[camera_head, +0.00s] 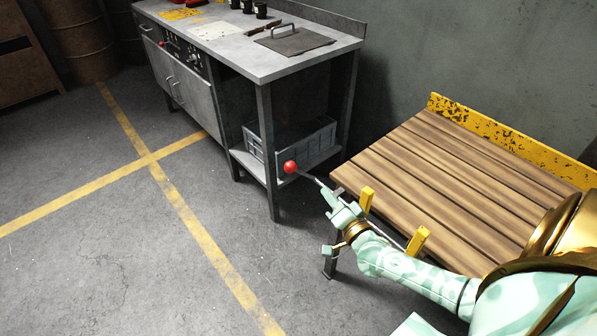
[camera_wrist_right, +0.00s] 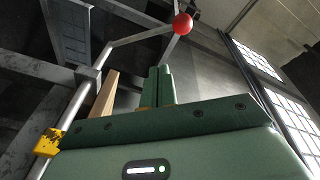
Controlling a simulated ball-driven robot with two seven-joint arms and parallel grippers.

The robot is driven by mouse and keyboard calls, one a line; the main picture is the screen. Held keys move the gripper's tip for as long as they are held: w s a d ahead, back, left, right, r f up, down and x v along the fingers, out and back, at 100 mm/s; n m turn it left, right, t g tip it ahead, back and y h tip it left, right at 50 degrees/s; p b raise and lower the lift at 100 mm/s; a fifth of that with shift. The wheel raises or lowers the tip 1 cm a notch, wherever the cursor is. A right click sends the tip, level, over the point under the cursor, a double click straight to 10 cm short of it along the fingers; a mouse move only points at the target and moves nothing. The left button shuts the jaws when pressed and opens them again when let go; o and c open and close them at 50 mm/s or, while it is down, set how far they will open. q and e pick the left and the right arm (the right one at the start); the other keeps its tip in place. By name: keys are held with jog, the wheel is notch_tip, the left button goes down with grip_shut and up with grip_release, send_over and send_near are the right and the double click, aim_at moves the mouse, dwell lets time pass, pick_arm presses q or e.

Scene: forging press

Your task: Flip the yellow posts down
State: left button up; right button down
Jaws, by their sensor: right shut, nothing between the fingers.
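Two yellow posts stand upright along the near edge of the slatted wooden table, one nearer the far corner (camera_head: 367,199) and one closer to me (camera_head: 417,241). My pale green right gripper (camera_head: 333,198) is beside the far post, just outside the table edge. Its fingers are shut together with nothing between them, as the right wrist view also shows (camera_wrist_right: 160,86). A yellow piece (camera_wrist_right: 48,142) shows at the left of that view; I cannot tell which post it is. My left gripper is not in view.
A bar with a red ball knob (camera_head: 290,167) sticks out past the table corner, close to my right fingers. A metal workbench (camera_head: 263,65) with a grey crate (camera_head: 300,142) on its lower shelf stands beyond. The floor at left is clear.

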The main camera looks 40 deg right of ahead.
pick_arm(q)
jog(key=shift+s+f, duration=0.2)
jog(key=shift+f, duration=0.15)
pick_arm(e)
jog(key=r, duration=0.1)
jog(key=w+r+m, duration=0.1)
jog(key=r, duration=0.1)
jog(key=d+r+m+t+h, duration=0.1)
jog(key=shift+w+r, duration=0.15)
jog(key=shift+w, duration=0.1)
jog(key=shift+w, duration=0.1)
